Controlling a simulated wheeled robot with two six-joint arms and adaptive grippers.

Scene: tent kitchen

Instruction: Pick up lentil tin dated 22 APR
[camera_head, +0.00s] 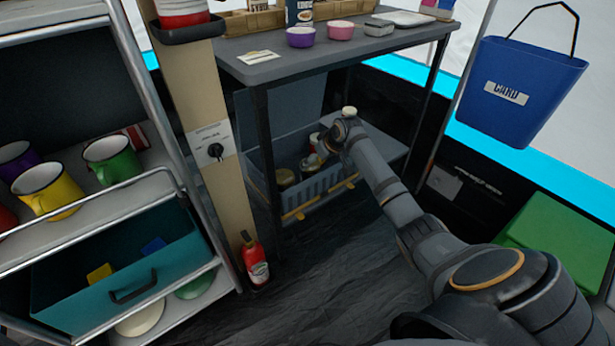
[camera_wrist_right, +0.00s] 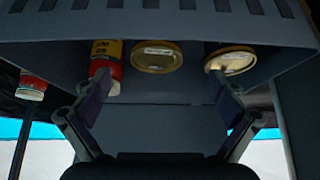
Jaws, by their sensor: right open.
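A grey slatted crate (camera_head: 325,187) stands on the low shelf under the table and holds several tins. In the head view, one tin (camera_head: 285,177) shows at the crate's left and another tin (camera_head: 306,168) beside it. In the right wrist view, a gold-lidded tin (camera_wrist_right: 157,57) with a white label lies between my finger lines, a second gold-lidded tin (camera_wrist_right: 231,60) is at right, and a red and yellow tin (camera_wrist_right: 106,62) is at left. The label dates are too small to read. My right gripper (camera_head: 325,148) is over the crate, open and empty; its fingers (camera_wrist_right: 160,88) are spread.
The table (camera_head: 270,65) with pink and purple bowls is above the crate, and its legs flank it. A beige post (camera_head: 200,100) and a mug rack (camera_head: 100,200) stand at left. A red bottle (camera_head: 254,260) stands on the floor. A blue bin (camera_head: 515,95) hangs at right.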

